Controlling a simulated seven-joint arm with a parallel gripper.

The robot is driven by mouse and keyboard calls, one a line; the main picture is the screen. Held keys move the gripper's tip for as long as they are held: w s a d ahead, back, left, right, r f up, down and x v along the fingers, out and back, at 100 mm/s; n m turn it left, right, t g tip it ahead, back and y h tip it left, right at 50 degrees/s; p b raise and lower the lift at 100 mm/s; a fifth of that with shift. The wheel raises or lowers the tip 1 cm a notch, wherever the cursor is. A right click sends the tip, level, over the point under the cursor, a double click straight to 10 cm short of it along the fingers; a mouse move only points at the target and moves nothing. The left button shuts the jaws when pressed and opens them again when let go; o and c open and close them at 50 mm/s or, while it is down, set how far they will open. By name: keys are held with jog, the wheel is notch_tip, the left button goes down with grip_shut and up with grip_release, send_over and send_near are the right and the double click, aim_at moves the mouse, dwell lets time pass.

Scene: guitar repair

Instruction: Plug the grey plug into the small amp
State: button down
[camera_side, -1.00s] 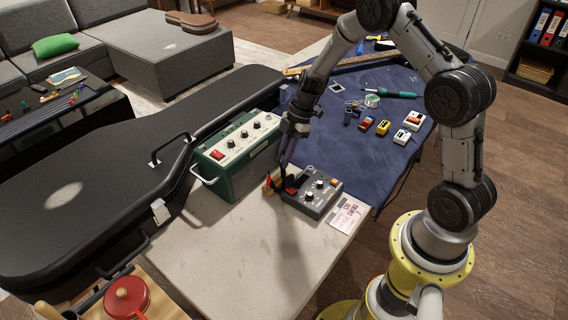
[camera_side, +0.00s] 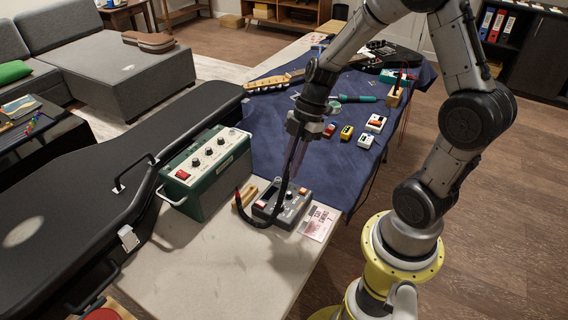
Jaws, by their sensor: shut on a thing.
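My gripper (camera_side: 292,176) points down above the grey pedal-like box on the pale front part of the table. Its fingers are shut on what I take to be the grey plug, which they largely hide. A black cable (camera_side: 262,223) runs down from the fingers, loops low in front of the grey box and curls up to a red-tipped end (camera_side: 238,194). The small amp (camera_side: 222,178), green with a cream control panel and a red switch, stands to the left of my gripper. The gripper is apart from the amp. I cannot make out the amp's socket.
The grey box (camera_side: 283,204) with knobs sits below my gripper, with a pink-and-white card (camera_side: 318,222) beside it. A long black guitar case (camera_side: 85,205) lies left of the amp. Small coloured pedals (camera_side: 347,132) stand on the blue cloth.

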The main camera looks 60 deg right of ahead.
jog(key=shift+r, duration=2)
jog(key=shift+m, duration=0.3)
jog(key=w+d+r+m+t+h, duration=0.1)
jog(key=w+d+r+m, duration=0.2)
jog(key=w, duration=0.7)
jog(key=w+d+r+m+t, duration=0.15)
jog(key=w+d+r, duration=0.25)
jog(key=w, duration=0.5)
jog(key=shift+m+g, duration=0.25)
jog(key=shift+m, duration=0.2)
jog(key=shift+w+d+f, duration=0.1)
jog(key=shift+w+f, duration=0.55)
jog(key=shift+f, duration=0.65)
jog(key=shift+w+a+f, duration=0.1)
jog(key=shift+w+f, duration=0.6)
jog(key=shift+f, duration=0.6)
jog(key=shift+w+d+f, duration=0.1)
jog(key=shift+w+f, duration=0.55)
jog(key=shift+f, duration=0.65)
